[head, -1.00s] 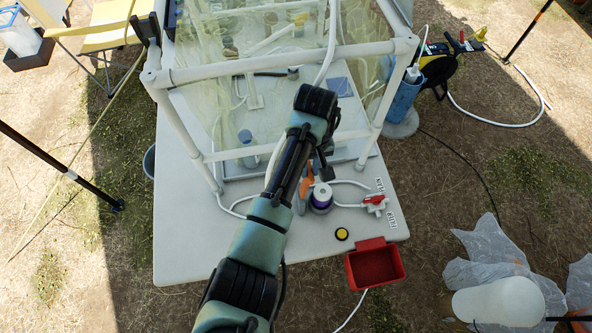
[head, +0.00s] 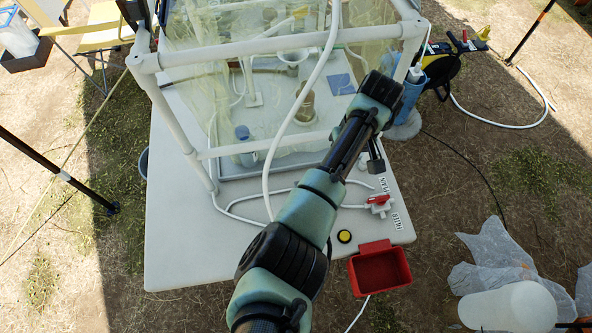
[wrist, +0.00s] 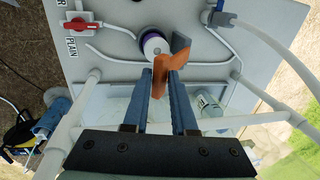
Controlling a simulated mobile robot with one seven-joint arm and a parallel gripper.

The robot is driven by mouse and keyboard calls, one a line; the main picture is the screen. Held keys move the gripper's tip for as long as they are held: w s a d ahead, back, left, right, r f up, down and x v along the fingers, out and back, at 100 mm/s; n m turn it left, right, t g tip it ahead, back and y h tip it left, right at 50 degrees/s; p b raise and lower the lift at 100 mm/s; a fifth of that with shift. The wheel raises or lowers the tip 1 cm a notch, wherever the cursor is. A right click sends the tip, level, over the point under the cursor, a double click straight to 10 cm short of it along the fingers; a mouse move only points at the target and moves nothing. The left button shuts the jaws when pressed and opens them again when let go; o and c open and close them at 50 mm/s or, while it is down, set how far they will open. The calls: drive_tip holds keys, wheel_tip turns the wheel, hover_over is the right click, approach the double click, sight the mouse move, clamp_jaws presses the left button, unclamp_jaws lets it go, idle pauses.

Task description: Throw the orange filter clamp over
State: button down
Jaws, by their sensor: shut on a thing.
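The orange filter clamp (wrist: 169,93) shows in the wrist view, with its lever running between my fingers beside the filter. My gripper (wrist: 163,72) is shut on the clamp's lever. The filter (wrist: 153,43), with a white top and purple rim, stands just above and left of the fingertips. My arm hides the clamp there.
The white table (head: 190,250) carries a pipe frame (head: 240,63) with clear sheeting. A red-handled valve (head: 379,199), a yellow-topped button (head: 344,237) and a red bin (head: 380,268) lie near the right edge. White tubing crosses the table.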

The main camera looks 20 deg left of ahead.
drive_tip(key=shift+g+y, duration=0.4)
drive_tip(key=shift+y, duration=0.3)
drive_tip(key=w+d+f+b, duration=0.1)
drive_tip(key=b, duration=0.2)
drive_tip(key=w+d+f+b, duration=0.1)
drive_tip(key=d+f+b, duration=0.1)
drive_tip(key=b, duration=0.1)
drive_tip(key=shift+w+d, duration=0.1)
drive_tip(key=shift+w, duration=0.05)
drive_tip(key=shift+r, duration=0.1)
drive_tip(key=shift+b, duration=0.35)
wheel_tip(320, 180, down, 7)
drive_tip(key=w+d+g+y+b, duration=0.1)
drive_tip(key=d+b, duration=0.1)
drive_tip(key=b, duration=1.5)
drive_tip(key=shift+w+d+r+y, duration=0.15)
drive_tip(key=shift+w+d+y, duration=0.1)
drive_tip(key=shift+w+y, duration=0.15)
drive_tip(key=shift+r, duration=0.15)
